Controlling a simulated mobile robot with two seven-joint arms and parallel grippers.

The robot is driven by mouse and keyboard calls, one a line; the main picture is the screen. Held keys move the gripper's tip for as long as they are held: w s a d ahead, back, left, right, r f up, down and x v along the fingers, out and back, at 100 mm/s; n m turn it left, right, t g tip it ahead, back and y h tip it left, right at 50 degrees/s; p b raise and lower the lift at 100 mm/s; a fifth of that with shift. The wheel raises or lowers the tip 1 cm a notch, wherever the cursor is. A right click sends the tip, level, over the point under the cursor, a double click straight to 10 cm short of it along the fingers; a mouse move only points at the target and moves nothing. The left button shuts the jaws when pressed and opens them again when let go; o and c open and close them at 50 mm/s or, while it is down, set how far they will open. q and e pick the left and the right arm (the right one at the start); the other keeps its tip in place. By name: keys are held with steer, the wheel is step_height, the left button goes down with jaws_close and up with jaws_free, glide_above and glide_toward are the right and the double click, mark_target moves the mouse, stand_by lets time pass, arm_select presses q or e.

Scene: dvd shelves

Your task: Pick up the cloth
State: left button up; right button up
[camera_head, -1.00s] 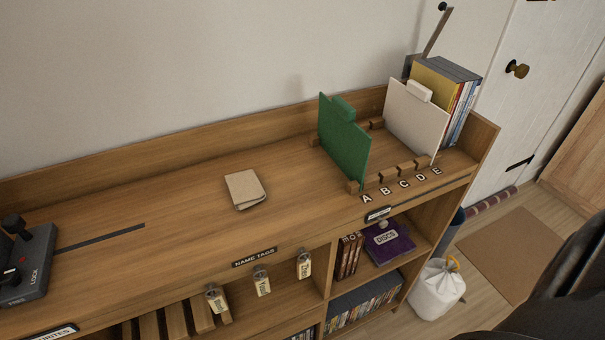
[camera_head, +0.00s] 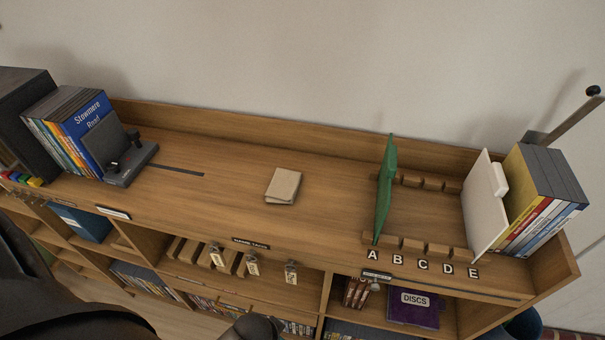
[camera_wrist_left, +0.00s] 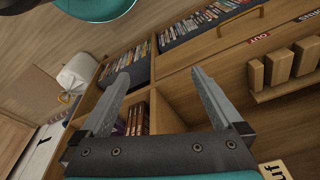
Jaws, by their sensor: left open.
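The cloth (camera_head: 283,185) is a small folded beige square. It lies flat near the middle of the shelf top in the head view, left of the green divider (camera_head: 384,190). Nothing touches it. My left gripper (camera_wrist_left: 158,92) is open and empty in the left wrist view, with its two grey fingers apart in front of the lower shelves. The cloth does not show in that view. Neither gripper's fingers can be made out in the head view.
A black device (camera_head: 125,165) and DVDs (camera_head: 75,120) stand at the left of the shelf top. A white divider (camera_head: 482,205) and more DVDs (camera_head: 540,195) stand at the right. Name tags (camera_head: 252,266) hang at the front edge. The top around the cloth is clear.

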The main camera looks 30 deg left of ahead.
arm_select(q)
steer(key=w+r+t+p, duration=0.1)
steer(key=w+r+p, duration=0.3)
steer(key=r, duration=1)
steer(key=w+r+t+p, duration=0.1)
steer(key=w+r+p, duration=0.35)
steer(key=r, duration=0.95)
steer(key=w+a+r+n+y+b, duration=0.1)
steer(key=w+a+r+n, duration=0.4)
steer(key=w+a+r, duration=0.6)
steer(key=b, duration=0.1)
glide_above(284, 179)
steer(key=s, duration=0.3)
steer(key=f, duration=1)
steer(key=shift+w+d+f, duration=0.15)
steer(key=shift+w+d, duration=0.05)
steer(key=shift+d, duration=0.2)
steer(key=shift+b+x, duration=0.35)
steer(key=shift+x, duration=2.45)
steer(key=shift+w+a, duration=0.1)
steer(key=c, duration=1.3)
steer(key=shift+o, duration=0.2)
step_height(284, 179, up, 20)
steer(key=p, duration=0.1)
